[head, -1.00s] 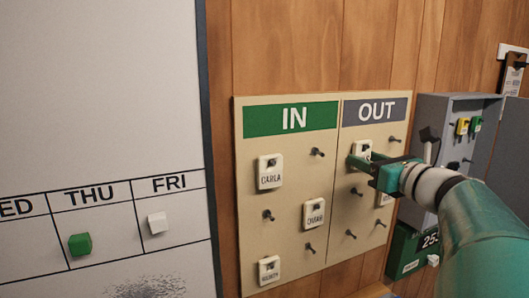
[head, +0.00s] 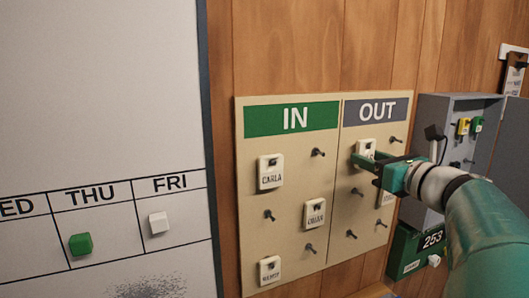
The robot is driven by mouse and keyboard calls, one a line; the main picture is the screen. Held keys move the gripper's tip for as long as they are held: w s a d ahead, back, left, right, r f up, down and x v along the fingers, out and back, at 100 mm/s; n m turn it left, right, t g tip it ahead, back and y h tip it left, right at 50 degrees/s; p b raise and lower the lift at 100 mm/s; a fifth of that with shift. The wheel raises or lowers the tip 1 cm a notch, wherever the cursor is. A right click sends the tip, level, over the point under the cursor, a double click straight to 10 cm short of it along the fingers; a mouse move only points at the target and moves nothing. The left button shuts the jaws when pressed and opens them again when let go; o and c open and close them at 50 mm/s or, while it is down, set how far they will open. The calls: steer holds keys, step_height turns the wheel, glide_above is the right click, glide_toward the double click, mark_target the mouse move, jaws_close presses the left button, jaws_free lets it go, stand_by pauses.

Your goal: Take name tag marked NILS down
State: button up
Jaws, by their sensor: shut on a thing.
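The in/out board (head: 290,200) hangs on the wood wall, with an IN half and an OUT half full of pegs. My gripper (head: 367,159) is at the top left of the OUT half, shut on a white name tag (head: 366,146). The gripper covers most of this tag, so its name cannot be read. In the IN half hang the CARLA tag (head: 270,173), a second tag (head: 314,213) that seems to read OMAR, and a lower tag (head: 269,270) too small to read surely. Another tag (head: 386,198) in the OUT half is partly behind my gripper.
A whiteboard (head: 100,110) with a green magnet (head: 80,244) and a white magnet (head: 158,222) is at left. An open grey key cabinet (head: 433,112) stands close right of the board, above a green box (head: 410,253) marked 253. Bare pegs stick out of the board.

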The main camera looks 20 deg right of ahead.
steer(key=s, duration=0.6)
stand_by(0.8)
steer(key=shift+d, duration=0.15)
